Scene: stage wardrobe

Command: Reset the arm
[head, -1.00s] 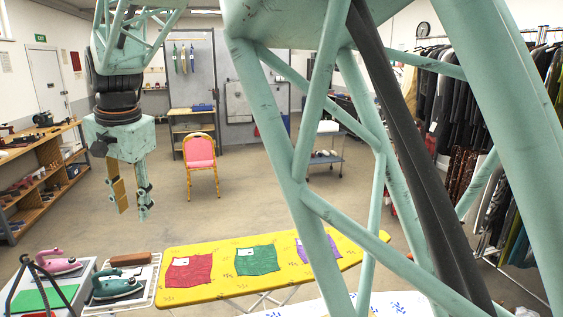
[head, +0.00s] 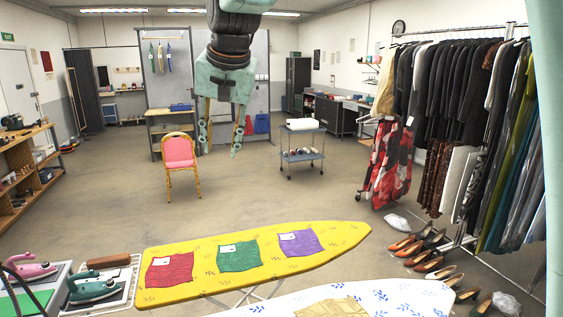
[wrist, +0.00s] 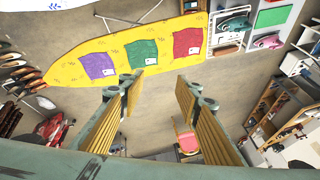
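My gripper (head: 220,137) hangs in the air in the upper middle of the head view, fingers pointing down, with a gap between them. It is open and empty. In the wrist view its two yellow-padded fingers (wrist: 160,105) stand well apart with only floor and a chair seen between them. The yellow ironing board (head: 206,290) lies below and nearer the camera, apart from the gripper. A red cloth (head: 170,270), a green cloth (head: 238,256) and a purple cloth (head: 300,243) lie flat on it in a row.
A white patterned board (head: 400,295) with a tan cloth (head: 332,307) is at the front. Irons (head: 93,290) stand on a rack at the left. A pink chair (head: 180,152) stands behind. A clothes rack (head: 470,38) and shoes (head: 430,264) are at the right. The middle floor is clear.

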